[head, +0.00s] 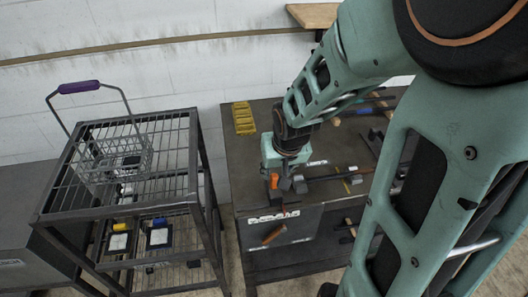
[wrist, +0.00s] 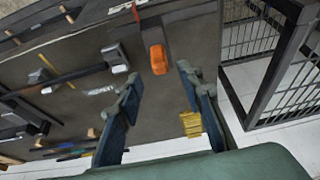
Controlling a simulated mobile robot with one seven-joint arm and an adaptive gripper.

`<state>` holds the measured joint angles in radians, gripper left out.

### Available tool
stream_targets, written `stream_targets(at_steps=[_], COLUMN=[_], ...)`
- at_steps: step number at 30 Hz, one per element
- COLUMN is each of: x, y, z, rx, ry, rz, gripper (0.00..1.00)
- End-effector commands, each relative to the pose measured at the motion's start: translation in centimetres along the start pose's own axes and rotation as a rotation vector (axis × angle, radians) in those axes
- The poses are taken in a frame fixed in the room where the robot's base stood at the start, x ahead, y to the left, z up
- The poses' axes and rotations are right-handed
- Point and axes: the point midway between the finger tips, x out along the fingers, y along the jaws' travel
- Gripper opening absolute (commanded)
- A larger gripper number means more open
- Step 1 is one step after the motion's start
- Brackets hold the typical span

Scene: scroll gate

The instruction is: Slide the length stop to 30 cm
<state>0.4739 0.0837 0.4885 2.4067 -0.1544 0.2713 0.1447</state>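My gripper (wrist: 162,82) is open, with its two dark fingers spread and only bare bench top between them. In the head view my gripper (head: 280,175) points down over the near left part of the dark bench. An orange piece (wrist: 158,59) sits on a dark strip just beyond the fingertips; it also shows beside the gripper in the head view (head: 273,182). A grey block (wrist: 116,58) sits at the end of a dark bar (wrist: 75,75), apart from the fingers. I cannot tell which of these is the length stop, and no scale reading is legible.
A yellow stack (head: 243,117) lies at the bench's back left corner. More bars and tools lie on the bench's right side. A metal rack (head: 186,118) with a wire basket (head: 122,163) stands left of the bench. An orange-brown handle (head: 273,234) shows on the bench front.

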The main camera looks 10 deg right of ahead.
Motion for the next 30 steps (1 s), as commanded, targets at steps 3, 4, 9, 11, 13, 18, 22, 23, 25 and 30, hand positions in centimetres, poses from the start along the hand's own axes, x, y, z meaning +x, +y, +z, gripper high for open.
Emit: stream_targets(at_steps=[3, 4, 9, 11, 13, 18, 22, 23, 25, 30], x=[1.8, 2.1, 3.9, 4.5, 5.2, 6.4, 7.0, 7.0, 7.1, 7.1], y=[0.0, 0.0, 0.0, 0.0, 0.0, 0.0, 0.0, 0.0, 0.0, 0.0], z=[0.2, 0.2, 0.2, 0.2, 0.2, 0.1, 0.1, 0.1, 0.0, 0.0], rx=[0.001, 0.001, 0.001, 0.000, 0.001, 0.002, 0.000, 0.000, 0.000, 0.000], ry=[0.001, 0.001, 0.000, 0.001, 0.001, 0.000, 0.000, 0.000, 0.000, 0.000], rz=[-0.001, -0.001, 0.000, 0.000, 0.000, -0.001, 0.000, 0.000, 0.000, 0.000], gripper=[0.35, 0.35, 0.35, 0.35, 0.35, 0.35, 0.35, 0.35, 0.35, 0.35])
